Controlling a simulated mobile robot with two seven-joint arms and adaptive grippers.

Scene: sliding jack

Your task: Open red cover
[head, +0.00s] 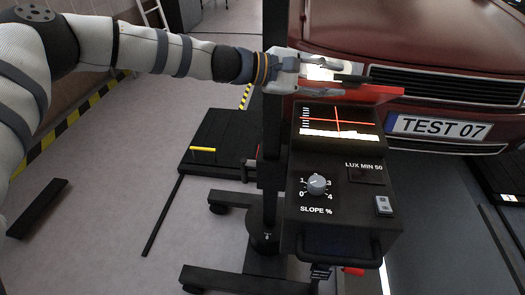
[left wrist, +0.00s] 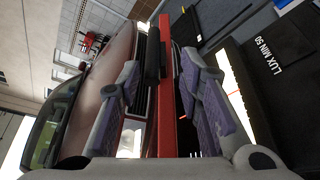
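The red cover (head: 385,92) stands above the lit screen (head: 338,121) at the top of the black tester box (head: 345,195). It shows nearly edge-on, and the screen with its red cross is exposed. My left gripper (head: 352,82) comes in from the left at the cover, hiding part of it. In the left wrist view the cover (left wrist: 167,110) is a long red strip between the two spread fingers (left wrist: 160,75), beside a black bar (left wrist: 152,62). Gaps show beside the fingers; contact is unclear. My right gripper is out of view.
A dark red car with a TEST 07 plate (head: 438,128) stands close behind the box. A black post (head: 271,130) rises left of the box, above a wheeled base (head: 240,279). A black platform (head: 215,140) lies at left. Open floor (head: 120,200) is at left.

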